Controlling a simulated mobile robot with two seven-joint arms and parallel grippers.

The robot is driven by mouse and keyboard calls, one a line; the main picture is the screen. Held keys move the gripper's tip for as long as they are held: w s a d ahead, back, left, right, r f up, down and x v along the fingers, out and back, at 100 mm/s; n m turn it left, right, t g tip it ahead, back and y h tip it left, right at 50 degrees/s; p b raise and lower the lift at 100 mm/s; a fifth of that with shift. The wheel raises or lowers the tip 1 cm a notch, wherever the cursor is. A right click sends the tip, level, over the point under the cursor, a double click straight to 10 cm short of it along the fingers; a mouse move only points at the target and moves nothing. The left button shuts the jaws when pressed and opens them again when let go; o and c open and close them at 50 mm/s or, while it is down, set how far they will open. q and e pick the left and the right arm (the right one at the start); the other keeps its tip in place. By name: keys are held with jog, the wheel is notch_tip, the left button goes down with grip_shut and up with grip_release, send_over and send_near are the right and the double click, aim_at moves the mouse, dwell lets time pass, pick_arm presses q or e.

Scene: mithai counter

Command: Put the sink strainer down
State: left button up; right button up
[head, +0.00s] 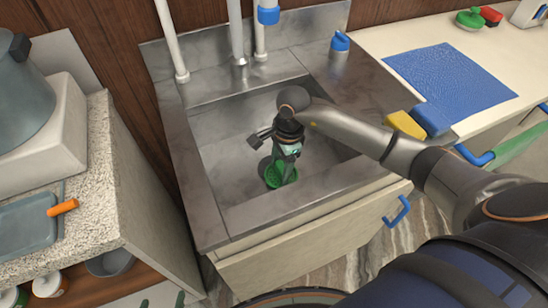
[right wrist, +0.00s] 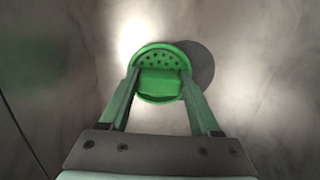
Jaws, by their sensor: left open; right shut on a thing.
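The green sink strainer (head: 272,178), a round perforated disc, is in the steel sink basin. It also shows in the right wrist view (right wrist: 160,60), between the fingertips. My right gripper (head: 284,172) reaches down into the basin and is shut on the strainer. In the wrist view a dark round patch (right wrist: 204,64), drain or shadow, lies partly behind the strainer, to its right. Whether the strainer touches the basin floor I cannot tell. My left gripper (head: 162,302) shows only as two green fingertips, apart, at the bottom edge of the head view.
The sink (head: 190,205) has raised steel rims around my right gripper, with taps (head: 238,40) behind. A speckled counter (head: 105,150) stands left.

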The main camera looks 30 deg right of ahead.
jog(key=shift+w+d+f, duration=0.1)
jog(key=shift+w+f, duration=0.1)
jog(key=shift+w, duration=0.8)
jog(key=shift+w+f, duration=0.2)
jog(key=shift+w, duration=0.75)
jog(key=shift+f, duration=0.15)
jog(key=shift+f, duration=0.25)
jog(key=o, duration=1.4)
jog(key=shift+r, duration=0.1)
jog(key=shift+c, duration=0.2)
jog(key=shift+r, duration=0.1)
notch_tip(320, 180, up, 12)
jog(key=d, duration=0.1)
jog(key=shift+d, duration=0.2)
